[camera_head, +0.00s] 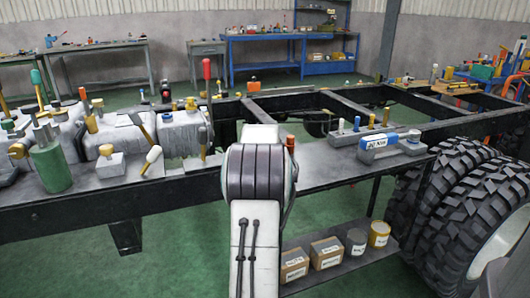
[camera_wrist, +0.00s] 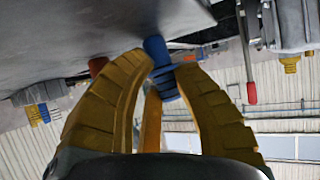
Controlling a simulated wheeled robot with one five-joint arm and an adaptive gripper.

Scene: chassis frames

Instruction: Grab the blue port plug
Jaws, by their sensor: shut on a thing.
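The blue port plug (camera_wrist: 155,50) is in the wrist view, a blue cylinder with a ringed lower part, between the yellow fingers of my gripper (camera_wrist: 160,70). My gripper is shut on it, and the fingers hide part of it. The plug's far end is at the edge of a dark grey surface (camera_wrist: 90,30); I cannot tell whether they touch. In the head view my own arm hides the gripper and this plug.
A reddish-brown peg (camera_wrist: 97,65) is left of the fingers. Large tyres (camera_head: 455,205) stand at right; cartons (camera_head: 326,252) sit below.

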